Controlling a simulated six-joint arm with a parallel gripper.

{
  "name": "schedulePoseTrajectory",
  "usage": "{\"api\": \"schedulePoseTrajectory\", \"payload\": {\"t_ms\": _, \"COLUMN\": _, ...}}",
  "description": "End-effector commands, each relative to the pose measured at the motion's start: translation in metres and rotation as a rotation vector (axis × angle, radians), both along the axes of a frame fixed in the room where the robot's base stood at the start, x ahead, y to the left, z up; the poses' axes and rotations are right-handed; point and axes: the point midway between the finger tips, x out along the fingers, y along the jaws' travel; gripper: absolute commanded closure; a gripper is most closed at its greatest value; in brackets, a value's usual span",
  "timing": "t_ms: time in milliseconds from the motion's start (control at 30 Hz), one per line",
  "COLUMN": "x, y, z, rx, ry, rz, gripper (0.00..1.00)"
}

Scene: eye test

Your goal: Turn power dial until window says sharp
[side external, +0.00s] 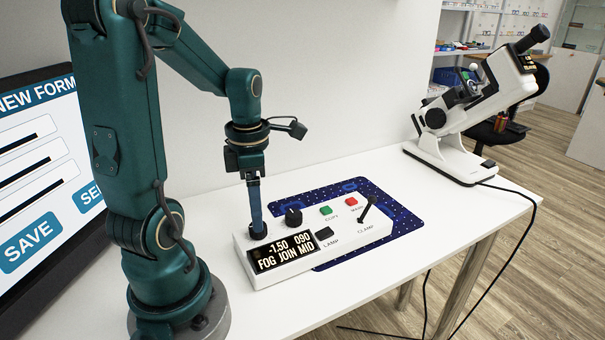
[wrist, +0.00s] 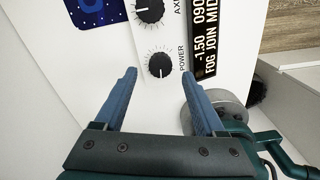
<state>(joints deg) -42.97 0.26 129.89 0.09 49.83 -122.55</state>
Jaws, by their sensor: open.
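The white control panel (side external: 345,233) lies on the table. Its black window (side external: 284,253) reads "-1.50 090" over "FOG JOIN MID"; it also shows sideways in the wrist view (wrist: 204,30). The black power dial (side external: 258,233) is at the panel's left end, labelled POWER in the wrist view (wrist: 160,66). My gripper (side external: 256,222) points down at it, its tips close to the dial. In the wrist view my gripper (wrist: 160,72) is open, one blue finger on each side of the dial, with gaps showing. I cannot tell whether the tips are at dial height.
A black axis dial (side external: 293,216) stands close beside the power dial. A green button (side external: 326,210), a red button (side external: 351,201), a black lamp switch (side external: 324,233) and a clamp lever (side external: 367,206) are further right. A blue mat (side external: 405,217) lies beneath. A white optical instrument (side external: 455,125) stands at right.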

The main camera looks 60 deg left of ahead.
Motion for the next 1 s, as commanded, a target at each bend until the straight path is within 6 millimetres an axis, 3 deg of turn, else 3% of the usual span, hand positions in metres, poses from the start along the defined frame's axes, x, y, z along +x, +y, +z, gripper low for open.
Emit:
{"api": "schedulePoseTrajectory", "payload": {"t_ms": 300, "x": -0.001, "y": -0.001, "z": -0.031, "rx": -0.002, "ry": 0.003, "rz": -0.003, "gripper": 0.28}}
{"api": "schedulePoseTrajectory", "payload": {"t_ms": 633, "x": 0.000, "y": 0.000, "z": -0.034, "rx": 0.001, "ry": 0.000, "rz": -0.003, "gripper": 0.28}}
{"api": "schedulePoseTrajectory", "payload": {"t_ms": 667, "x": 0.000, "y": 0.000, "z": -0.034, "rx": 0.001, "ry": 0.000, "rz": -0.003, "gripper": 0.36}}
{"api": "schedulePoseTrajectory", "payload": {"t_ms": 833, "x": 0.000, "y": 0.000, "z": -0.034, "rx": 0.001, "ry": 0.000, "rz": -0.003, "gripper": 1.00}}
{"api": "schedulePoseTrajectory", "payload": {"t_ms": 1000, "x": 0.000, "y": 0.000, "z": -0.034, "rx": 0.001, "ry": -0.001, "rz": -0.007, "gripper": 1.00}}
